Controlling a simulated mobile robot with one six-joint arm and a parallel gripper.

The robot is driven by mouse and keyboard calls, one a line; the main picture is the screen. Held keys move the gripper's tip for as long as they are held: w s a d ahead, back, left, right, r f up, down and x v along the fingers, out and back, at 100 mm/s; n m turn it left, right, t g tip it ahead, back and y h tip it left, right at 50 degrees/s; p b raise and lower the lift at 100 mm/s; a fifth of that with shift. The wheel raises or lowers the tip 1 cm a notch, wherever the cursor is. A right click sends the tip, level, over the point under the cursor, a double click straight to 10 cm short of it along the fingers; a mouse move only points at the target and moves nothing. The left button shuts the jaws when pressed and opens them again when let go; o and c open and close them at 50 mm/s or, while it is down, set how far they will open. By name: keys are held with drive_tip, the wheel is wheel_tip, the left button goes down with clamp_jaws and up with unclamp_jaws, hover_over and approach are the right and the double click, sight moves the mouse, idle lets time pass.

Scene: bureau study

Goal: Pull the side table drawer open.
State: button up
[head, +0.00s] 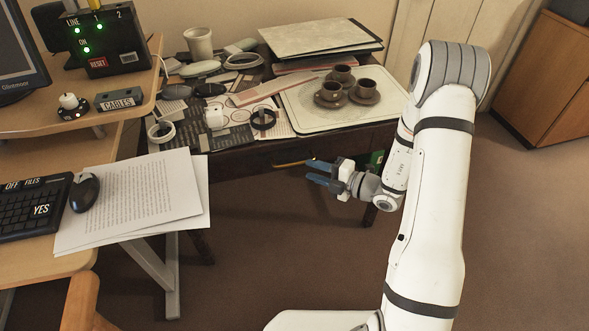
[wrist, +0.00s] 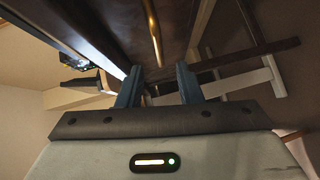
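The side table (head: 228,162) is dark wood and stands behind the desk, its top crowded. Its drawer front (head: 262,157) faces me under the top and looks flush with the table. A thin brass handle bar (head: 293,163) shows on it, with its right end close to my gripper. My gripper (head: 311,173) has blue fingers held apart, in front of the drawer and at the right of the handle.
The side table carries a white tray (head: 305,120) with several brown cups, stacked folders (head: 320,38) and clutter. The desk with papers (head: 130,205), keyboard (head: 30,207) and mouse (head: 84,193) stands at left. Carpet (head: 270,250) is open below my gripper.

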sight(294, 163)
drive_tip(key=b+x, duration=0.1)
drive_tip(key=x, duration=0.6)
drive_tip(key=shift+w+a+b, duration=0.15)
drive_tip(key=shift+a+b, duration=0.05)
drive_tip(key=shift+b, duration=0.1)
clamp_jaws()
drive_tip(key=shift+d, duration=0.1)
